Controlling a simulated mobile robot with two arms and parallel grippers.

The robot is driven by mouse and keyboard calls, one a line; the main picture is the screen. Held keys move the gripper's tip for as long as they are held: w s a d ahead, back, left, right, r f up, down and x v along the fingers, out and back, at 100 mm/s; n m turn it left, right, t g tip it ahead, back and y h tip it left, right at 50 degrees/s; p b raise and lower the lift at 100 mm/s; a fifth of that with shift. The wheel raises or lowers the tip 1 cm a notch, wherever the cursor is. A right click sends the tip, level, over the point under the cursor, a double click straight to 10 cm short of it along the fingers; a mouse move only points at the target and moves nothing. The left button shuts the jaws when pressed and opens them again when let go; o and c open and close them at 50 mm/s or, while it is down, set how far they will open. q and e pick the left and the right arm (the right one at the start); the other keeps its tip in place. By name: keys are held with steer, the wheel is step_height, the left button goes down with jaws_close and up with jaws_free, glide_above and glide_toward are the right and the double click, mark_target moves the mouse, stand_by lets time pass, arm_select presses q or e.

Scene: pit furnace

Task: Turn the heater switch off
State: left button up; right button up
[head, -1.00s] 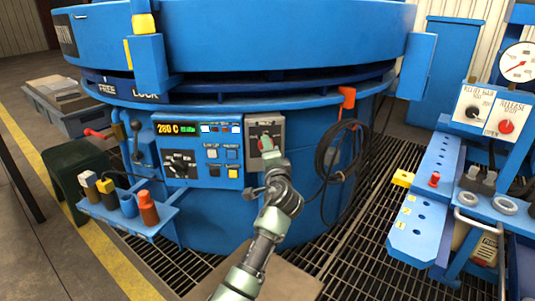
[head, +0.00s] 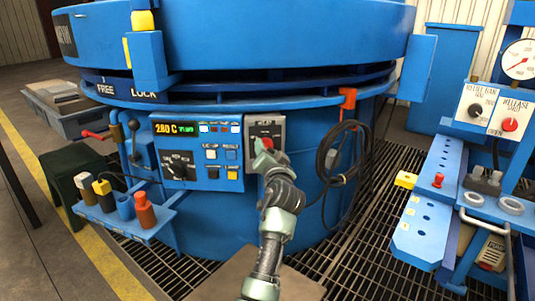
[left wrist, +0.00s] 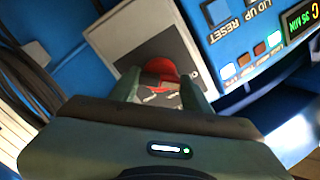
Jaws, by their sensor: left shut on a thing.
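The heater switch is a red rotary knob on a grey plate (head: 252,129), to the right of the blue control panel on the furnace. My left gripper (head: 265,149) is at the knob and hides most of it in the head view. In the left wrist view the red knob (left wrist: 160,70) sits between the two greenish fingers of my left gripper (left wrist: 162,88), which are shut on it. The plate's lettering is hidden or too small to read. My right gripper is not in view.
The control panel (head: 203,172) has a lit display reading 280 C, a black dial (head: 180,164) and several buttons. A coiled black cable (head: 343,160) hangs right of the switch. A tool shelf (head: 125,222) juts out at left, a blue bench (head: 412,240) at right.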

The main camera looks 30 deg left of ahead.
arm_select(q)
steer(key=shift+f, duration=0.2)
stand_by(0.3)
steer(key=o, duration=1.4)
steer(key=shift+r, duration=0.1)
steer(key=shift+c, duration=0.2)
steer(key=shift+s, duration=0.1)
